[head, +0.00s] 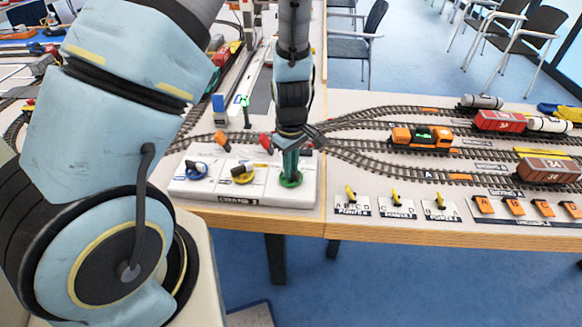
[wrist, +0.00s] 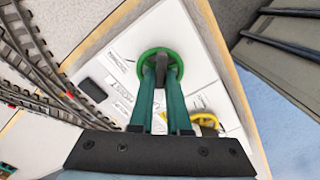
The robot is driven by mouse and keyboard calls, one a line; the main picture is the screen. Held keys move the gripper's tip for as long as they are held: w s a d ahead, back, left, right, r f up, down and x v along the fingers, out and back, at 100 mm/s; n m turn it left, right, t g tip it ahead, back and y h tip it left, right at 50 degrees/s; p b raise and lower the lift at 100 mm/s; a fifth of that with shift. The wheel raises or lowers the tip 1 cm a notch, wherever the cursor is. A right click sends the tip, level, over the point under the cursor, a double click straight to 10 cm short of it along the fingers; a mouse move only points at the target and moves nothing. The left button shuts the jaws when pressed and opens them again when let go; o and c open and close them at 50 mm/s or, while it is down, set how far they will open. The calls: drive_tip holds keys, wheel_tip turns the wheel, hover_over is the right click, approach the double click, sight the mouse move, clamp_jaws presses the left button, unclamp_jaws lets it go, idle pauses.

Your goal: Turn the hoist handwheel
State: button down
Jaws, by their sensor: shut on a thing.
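A white control box (head: 240,197) marked as a crane panel stands on the table and carries three handwheels. The green handwheel (head: 291,181) is at its right end, under my arm. The yellow handwheel (head: 243,174) is in the middle and the blue handwheel (head: 194,170) at the left. My gripper (head: 290,172) points down at the green handwheel, its green fingers shut on the wheel's middle. In the wrist view the green handwheel (wrist: 143,58) rings the fingertips of my gripper (wrist: 161,70), with a dark piece between them. The yellow handwheel (wrist: 206,119) is partly hidden there.
Model tracks (head: 365,150) with an orange locomotive (head: 421,137) and wagons run to the right of the box. Small yellow levers (head: 397,198) and orange switches (head: 513,206) line the table's front. The wooden table edge (head: 400,234) is close in front of the box.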

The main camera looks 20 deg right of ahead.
drive_tip(key=shift+m, duration=0.4)
drive_tip(key=m+b, duration=0.1)
drive_tip(key=m, duration=0.2)
drive_tip(key=shift+m, duration=0.3)
drive_tip(key=shift+m+b, duration=0.7)
drive_tip(key=shift+m, duration=1.9)
drive_tip(key=c, duration=0.9)
unclamp_jaws()
drive_tip(key=shift+r, duration=0.1)
wheel_tip(320, 180, up, 11)
drive_tip(key=shift+f+b, duration=0.2)
drive_tip(key=shift+b, duration=0.75)
